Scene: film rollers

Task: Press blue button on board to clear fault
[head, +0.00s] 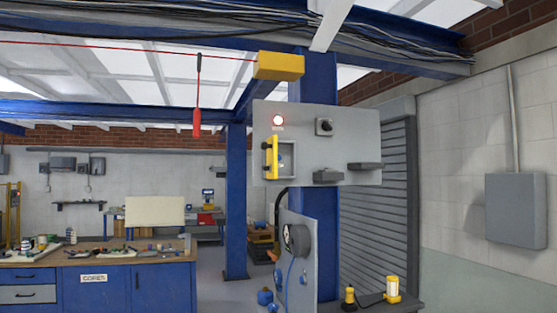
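A grey board (340,147) is fixed to the blue column right of centre in the head view. I cannot make out a blue button on this board. A second grey panel (302,225) stands below, seen at an angle, with a dark round part and small blue parts (303,277). My gripper is not in view.
A blue-and-grey workbench (145,285) with tools stands at the lower left. A yellow box (278,66) sits above the board, and a red pull handle (197,123) hangs from a line. A yellow lamp (393,289) stands at the lower right.

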